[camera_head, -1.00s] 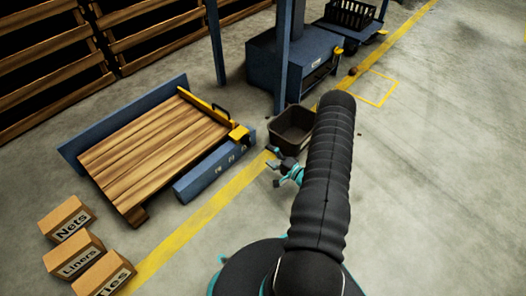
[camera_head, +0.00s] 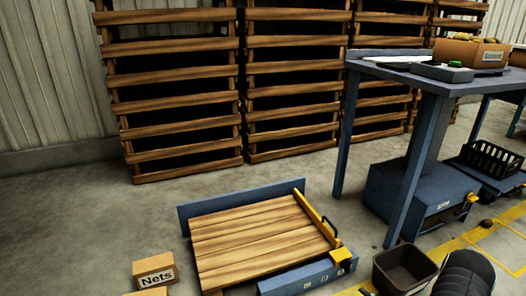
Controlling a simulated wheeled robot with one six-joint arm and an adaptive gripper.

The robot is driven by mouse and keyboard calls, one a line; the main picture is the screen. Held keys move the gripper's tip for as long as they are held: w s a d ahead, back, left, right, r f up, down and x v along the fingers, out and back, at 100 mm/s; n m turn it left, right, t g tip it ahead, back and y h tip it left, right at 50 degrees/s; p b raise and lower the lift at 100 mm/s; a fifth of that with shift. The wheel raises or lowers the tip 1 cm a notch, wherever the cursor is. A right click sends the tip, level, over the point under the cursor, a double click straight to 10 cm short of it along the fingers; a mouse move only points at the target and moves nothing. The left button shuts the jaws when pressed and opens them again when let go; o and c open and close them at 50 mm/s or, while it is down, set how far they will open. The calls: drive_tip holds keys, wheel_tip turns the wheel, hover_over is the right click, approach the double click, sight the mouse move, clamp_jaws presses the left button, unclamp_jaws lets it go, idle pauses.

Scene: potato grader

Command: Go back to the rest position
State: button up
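My arm (camera_head: 466,274) shows only as a dark ribbed piece at the bottom right corner of the head view. My gripper is out of the picture, so its state and anything in it are hidden.
A dark bin (camera_head: 403,268) stands beside my arm. A wooden pallet (camera_head: 262,237) lies in a blue frame left of it. A Nets box (camera_head: 155,270) is at lower left. A blue table (camera_head: 415,78) stands right, slatted wooden crates (camera_head: 180,90) behind. Grey floor (camera_head: 70,215) is clear at left.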

drive_tip(key=s+a+g+y, duration=0.1)
drive_tip(key=a, duration=0.1)
drive_tip(key=s+a+g+y, duration=0.1)
drive_tip(key=s+a, duration=0.1)
drive_tip(key=shift+s+g, duration=0.2)
drive_tip(key=shift+g, duration=0.1)
drive_tip(key=s+a+r+n+g+h+p, duration=0.2)
drive_tip(key=s+a+r+n, duration=0.3)
drive_tip(key=r, duration=1.4)
drive_tip(key=s+a+r+n+g+h+p, duration=0.2)
drive_tip(key=s+a+r+n+h+p, duration=0.3)
drive_tip(key=r, duration=1.5)
drive_tip(key=s+a+r+n+g+h+p, duration=0.2)
drive_tip(key=s+a+r+n, duration=0.3)
drive_tip(key=s+r, duration=0.6)
wheel_tip(320, 180, up, 8)
drive_tip(key=shift+s+r+n+h+p, duration=0.25)
drive_tip(key=shift+s+n+h+p, duration=0.1)
drive_tip(key=shift+n+h+p, duration=0.45)
